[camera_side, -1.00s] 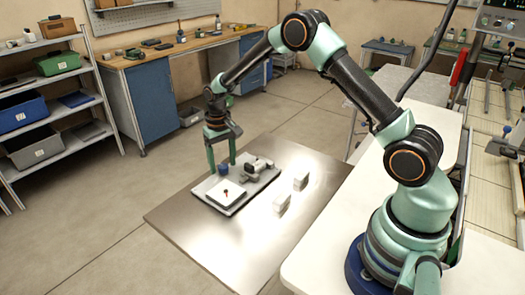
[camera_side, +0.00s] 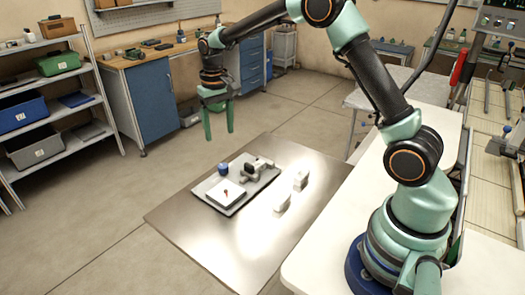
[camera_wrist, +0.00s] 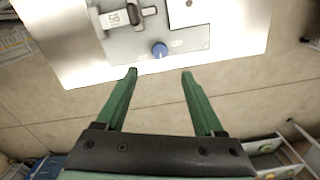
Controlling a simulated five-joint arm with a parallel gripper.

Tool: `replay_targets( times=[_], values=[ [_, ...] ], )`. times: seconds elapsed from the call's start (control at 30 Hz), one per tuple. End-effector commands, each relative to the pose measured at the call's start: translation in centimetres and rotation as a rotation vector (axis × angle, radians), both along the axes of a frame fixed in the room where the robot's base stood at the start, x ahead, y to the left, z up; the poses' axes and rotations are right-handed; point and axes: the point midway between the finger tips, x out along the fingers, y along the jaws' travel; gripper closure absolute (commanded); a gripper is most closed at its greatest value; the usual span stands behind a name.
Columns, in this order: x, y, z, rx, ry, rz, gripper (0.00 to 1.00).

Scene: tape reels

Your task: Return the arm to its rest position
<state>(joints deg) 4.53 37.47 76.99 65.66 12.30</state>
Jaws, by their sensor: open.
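My gripper (camera_side: 218,122) is open and empty, raised in the air above and behind the far edge of the metal plate in the side view. Its two green fingers also show spread apart in the wrist view (camera_wrist: 159,73). On the plate sits a grey base board (camera_side: 234,204) with a white square block (camera_side: 226,192), a blue knob (camera_side: 222,168) and a grey fixture (camera_side: 255,166). In the wrist view the blue knob (camera_wrist: 159,49) lies beyond the fingertips, apart from them, with the fixture (camera_wrist: 125,17) to its upper left.
Two small whitish blocks (camera_side: 281,201) (camera_side: 301,179) stand on the metal plate (camera_side: 180,217) right of the board. A shelf rack (camera_side: 52,100) with bins is at left, a workbench (camera_side: 170,62) behind. Open floor (camera_side: 130,190) lies left of the plate.

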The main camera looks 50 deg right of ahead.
Motion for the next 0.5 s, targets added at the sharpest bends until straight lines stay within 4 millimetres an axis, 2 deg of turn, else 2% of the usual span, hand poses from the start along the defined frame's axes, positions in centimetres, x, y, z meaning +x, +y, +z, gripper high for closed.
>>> replay_targets(
  times=[0.5],
  values=[
    [-0.18, 0.08, 1.16, -0.001, -0.009, 0.004, 0.30]
  ],
)
